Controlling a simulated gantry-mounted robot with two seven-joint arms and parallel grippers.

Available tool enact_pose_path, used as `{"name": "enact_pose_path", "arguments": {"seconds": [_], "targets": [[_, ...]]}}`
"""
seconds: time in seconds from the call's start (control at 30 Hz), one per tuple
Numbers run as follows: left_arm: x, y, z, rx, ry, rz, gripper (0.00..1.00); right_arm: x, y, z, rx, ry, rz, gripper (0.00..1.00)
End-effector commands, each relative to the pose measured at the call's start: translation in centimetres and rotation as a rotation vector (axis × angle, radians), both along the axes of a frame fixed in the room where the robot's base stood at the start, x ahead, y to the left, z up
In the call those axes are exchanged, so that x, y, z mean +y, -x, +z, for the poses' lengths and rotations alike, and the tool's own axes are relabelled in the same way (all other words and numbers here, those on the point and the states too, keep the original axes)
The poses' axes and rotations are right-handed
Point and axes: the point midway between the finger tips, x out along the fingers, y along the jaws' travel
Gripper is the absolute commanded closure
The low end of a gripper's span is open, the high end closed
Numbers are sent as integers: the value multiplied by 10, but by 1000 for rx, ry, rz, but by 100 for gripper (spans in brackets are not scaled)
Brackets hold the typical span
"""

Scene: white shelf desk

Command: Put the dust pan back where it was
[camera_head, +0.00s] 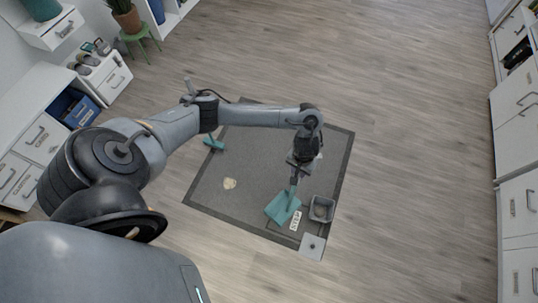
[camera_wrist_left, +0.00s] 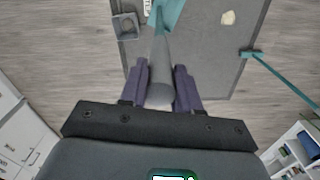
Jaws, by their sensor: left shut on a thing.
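The teal dust pan (camera_head: 282,208) shows in the head view over the lower right part of the dark mat, beside a small grey bin (camera_head: 321,208). My left gripper (camera_head: 297,172) is above it, shut on the grey end of its handle. In the left wrist view the handle (camera_wrist_left: 161,62) runs between the two fingers of the gripper (camera_wrist_left: 162,80), and the teal pan (camera_wrist_left: 168,14) is cut off by the top edge. I cannot tell whether the pan touches the mat. My right gripper is in neither view.
The mat (camera_head: 250,153) lies on a wooden floor. A "STEP" label (camera_head: 295,220) and a pale square plate (camera_head: 312,246) are near the bin. A teal broom head (camera_head: 214,144) and a beige patch (camera_head: 229,184) lie left. Cabinets (camera_head: 517,208) line the right; floor between is clear.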

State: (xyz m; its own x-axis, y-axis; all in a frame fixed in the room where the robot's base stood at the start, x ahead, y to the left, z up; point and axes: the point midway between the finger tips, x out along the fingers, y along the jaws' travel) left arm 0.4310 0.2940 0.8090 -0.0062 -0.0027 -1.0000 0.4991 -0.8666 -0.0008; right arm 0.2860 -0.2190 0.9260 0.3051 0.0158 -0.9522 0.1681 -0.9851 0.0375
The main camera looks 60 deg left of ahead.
Motion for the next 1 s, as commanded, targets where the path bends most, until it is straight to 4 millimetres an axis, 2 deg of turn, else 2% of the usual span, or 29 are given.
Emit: {"name": "enact_pose_path", "arguments": {"seconds": [0.17, 0.27, 0.47, 0.7, 0.83, 1.0], "targets": [[4, 9, -15, 0, 1, 2, 100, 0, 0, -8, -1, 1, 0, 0], [13, 12, -25, 0, 0, 3, 100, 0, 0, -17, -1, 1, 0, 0], [50, 19, -48, 1, -4, 4, 100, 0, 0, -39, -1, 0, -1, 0], [93, 24, -72, 0, -2, 3, 100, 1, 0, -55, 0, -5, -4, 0], [107, 26, -80, 1, -1, 1, 100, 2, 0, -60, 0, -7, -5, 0], [115, 27, -83, 0, 1, 0, 100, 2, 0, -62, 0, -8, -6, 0]]}}
